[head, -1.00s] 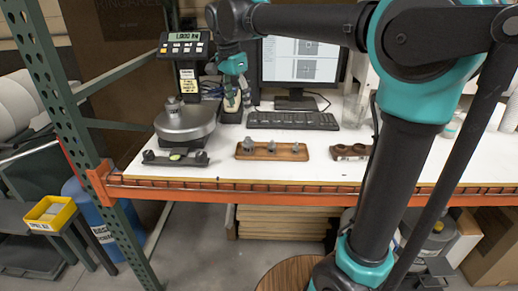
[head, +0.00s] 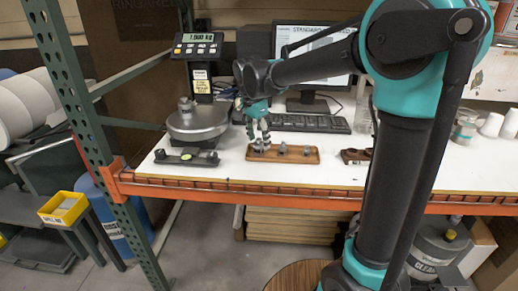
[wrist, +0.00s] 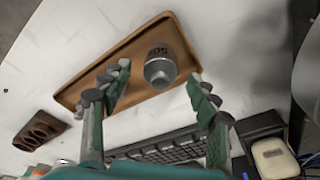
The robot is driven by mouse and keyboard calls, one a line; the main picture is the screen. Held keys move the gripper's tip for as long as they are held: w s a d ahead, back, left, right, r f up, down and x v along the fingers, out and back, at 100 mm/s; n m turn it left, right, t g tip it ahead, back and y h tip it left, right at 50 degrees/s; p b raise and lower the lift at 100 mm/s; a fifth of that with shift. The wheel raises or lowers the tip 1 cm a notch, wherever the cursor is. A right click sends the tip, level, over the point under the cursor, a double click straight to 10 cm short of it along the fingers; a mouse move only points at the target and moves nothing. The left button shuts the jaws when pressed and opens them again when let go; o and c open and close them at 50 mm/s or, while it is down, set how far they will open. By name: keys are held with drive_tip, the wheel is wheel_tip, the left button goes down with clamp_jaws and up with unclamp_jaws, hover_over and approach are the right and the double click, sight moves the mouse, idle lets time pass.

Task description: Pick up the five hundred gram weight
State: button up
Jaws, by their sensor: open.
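The largest weight (wrist: 160,68) is at the tray's left end in the head view. In the wrist view it shows from above, with a partly legible marking that starts with 50. My gripper (head: 258,136) is above the tray's left end. In the wrist view my gripper (wrist: 158,84) is open, its two fingers reaching toward either side of this weight. I see no clear contact.
A balance (head: 198,122) with a weight (head: 186,104) on its pan stands left of the tray. A dark level bar (head: 186,157) lies in front of it. A keyboard (head: 308,123) is behind the tray.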

drive_tip(key=shift+w+d+f, duration=0.1)
drive_tip(key=shift+f, duration=0.85)
clamp_jaws()
